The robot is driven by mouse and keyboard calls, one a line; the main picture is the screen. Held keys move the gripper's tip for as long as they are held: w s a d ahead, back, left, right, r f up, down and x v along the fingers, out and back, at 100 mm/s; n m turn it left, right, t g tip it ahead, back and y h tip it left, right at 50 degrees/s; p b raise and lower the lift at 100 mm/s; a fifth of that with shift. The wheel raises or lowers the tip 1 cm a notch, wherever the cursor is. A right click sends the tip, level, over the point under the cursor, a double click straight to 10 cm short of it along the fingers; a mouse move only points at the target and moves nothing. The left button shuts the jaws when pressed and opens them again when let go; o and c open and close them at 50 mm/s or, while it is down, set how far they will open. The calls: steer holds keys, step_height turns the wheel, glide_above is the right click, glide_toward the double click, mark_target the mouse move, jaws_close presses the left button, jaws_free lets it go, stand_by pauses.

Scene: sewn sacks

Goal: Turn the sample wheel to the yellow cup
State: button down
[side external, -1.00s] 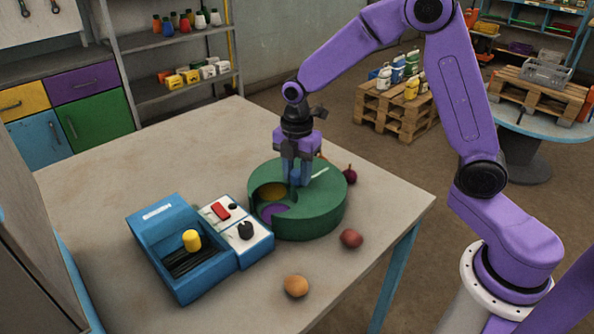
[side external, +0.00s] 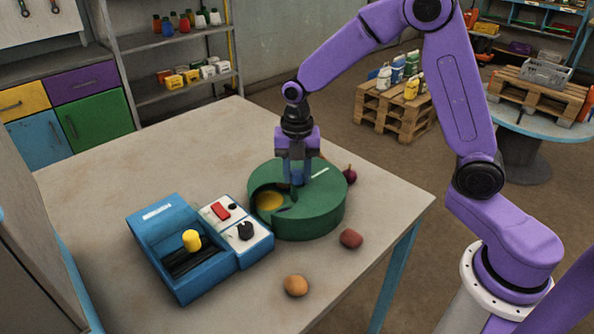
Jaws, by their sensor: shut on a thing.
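The sample wheel is a round green drum (side external: 322,210) on the table, with an opening in its front left. A yellow cup (side external: 269,201) shows in the middle of that opening. No other cup colour is clear there. My gripper (side external: 297,183) points down over the drum's top centre and is shut on the wheel's grip there. The grip itself is mostly hidden by the fingers. A pale line marks the drum's top right of the fingers.
A brown ball (side external: 296,286), a reddish lump (side external: 351,239) and a dark red onion-like thing (side external: 350,175) lie nearby. The table's left rear is clear.

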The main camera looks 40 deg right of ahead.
steer(key=shift+a+r+n, duration=0.1)
steer(key=shift+n, duration=4.1)
steer(key=c, duration=0.7)
jaws_free()
steer(key=shift+c, duration=0.2)
step_height(320, 180, up, 17)
steer(key=shift+r, duration=0.2)
steer(key=shift+s, duration=0.15)
